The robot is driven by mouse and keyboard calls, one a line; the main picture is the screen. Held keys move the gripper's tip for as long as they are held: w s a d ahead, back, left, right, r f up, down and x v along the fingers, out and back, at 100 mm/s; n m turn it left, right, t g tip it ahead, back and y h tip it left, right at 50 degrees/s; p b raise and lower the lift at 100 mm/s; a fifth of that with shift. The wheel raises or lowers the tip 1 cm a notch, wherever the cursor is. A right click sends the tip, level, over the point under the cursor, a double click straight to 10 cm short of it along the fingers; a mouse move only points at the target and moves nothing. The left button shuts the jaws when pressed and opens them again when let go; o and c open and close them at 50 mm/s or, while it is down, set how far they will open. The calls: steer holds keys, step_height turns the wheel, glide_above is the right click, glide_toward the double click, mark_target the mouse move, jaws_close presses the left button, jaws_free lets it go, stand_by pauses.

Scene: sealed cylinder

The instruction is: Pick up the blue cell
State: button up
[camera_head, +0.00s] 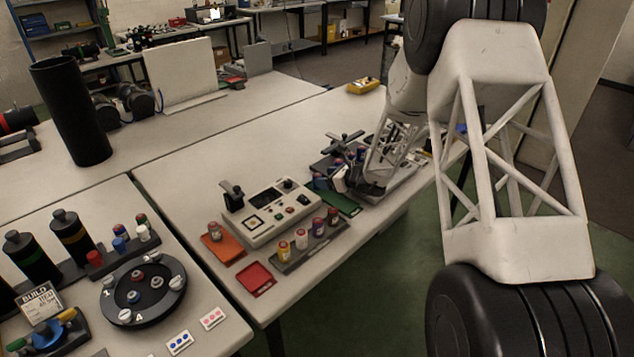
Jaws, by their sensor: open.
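My gripper (358,182) is small and partly hidden at the end of my arm, low over the right part of the middle bench. It is open. Beside its jaws stands a cluster of small cells, among them a blue-topped cell (361,153). I cannot tell whether the jaws touch or surround any of them. Another blue cell (119,244) stands on the left bench, beside a red cell (95,259) and a white one. A dark rack (283,262) in front of the white console holds several capped cells with yellow, white, red and purplish colours.
A white console (270,212) stands left of my gripper, with an orange mat (213,249), a red tray (255,279) and a green mat (336,200) around it. A round black holder (117,302) and dark bottles (71,237) occupy the left bench. The bench behind the console is mostly clear.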

mark_target(319, 174)
steer(key=shift+x, duration=2.1)
steer(key=shift+d+f, duration=0.1)
steer(key=shift+f, duration=0.05)
steer(key=c, duration=1)
steer(key=shift+c, duration=0.2)
steer(key=shift+r, duration=5.05)
